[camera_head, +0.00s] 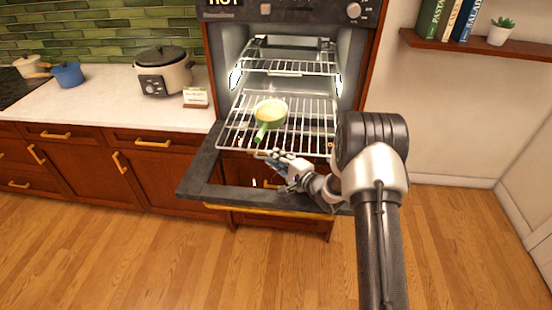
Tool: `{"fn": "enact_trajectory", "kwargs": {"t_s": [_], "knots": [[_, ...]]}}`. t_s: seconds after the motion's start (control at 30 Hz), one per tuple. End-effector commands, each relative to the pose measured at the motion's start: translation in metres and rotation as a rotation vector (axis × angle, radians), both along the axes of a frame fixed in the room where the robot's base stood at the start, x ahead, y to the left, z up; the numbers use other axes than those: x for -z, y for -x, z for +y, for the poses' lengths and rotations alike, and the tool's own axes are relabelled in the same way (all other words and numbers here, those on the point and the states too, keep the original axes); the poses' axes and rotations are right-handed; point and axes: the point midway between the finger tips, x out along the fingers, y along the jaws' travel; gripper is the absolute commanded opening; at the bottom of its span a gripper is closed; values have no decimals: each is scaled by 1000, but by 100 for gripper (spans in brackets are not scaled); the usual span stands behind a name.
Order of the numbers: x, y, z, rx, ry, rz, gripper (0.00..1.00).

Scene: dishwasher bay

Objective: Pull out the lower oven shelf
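The oven is open, with its door (262,194) folded down. The lower oven shelf (310,112) is a wire rack that reaches out over the door, forward of the upper shelf (300,66). A green pan (269,112) with pale contents sits on the lower shelf, its handle pointing to the front. My gripper (272,156) is at the shelf's front edge, near its middle. The fingertips are small here, and I cannot tell whether they touch or grip the wire.
A counter (100,98) on the left holds a slow cooker (162,72), a small card (195,97) and a blue pot (68,75). A wall shelf (480,47) with books and a plant is at the upper right. The wooden floor in front is clear.

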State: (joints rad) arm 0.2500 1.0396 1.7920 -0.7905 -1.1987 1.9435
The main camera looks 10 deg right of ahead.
Motion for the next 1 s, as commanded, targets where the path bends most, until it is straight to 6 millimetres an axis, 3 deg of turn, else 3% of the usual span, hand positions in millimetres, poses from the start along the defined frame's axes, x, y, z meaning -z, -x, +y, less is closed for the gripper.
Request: {"fn": "enact_trajectory", "kwargs": {"t_s": [0.2, 0.53, 1.0], "knots": [[5, 1, -1, 3, 3, 10, 29], [0, 5, -4, 3, 4, 3, 29], [-12, 84, -46, 5, 4, 6, 29]]}}
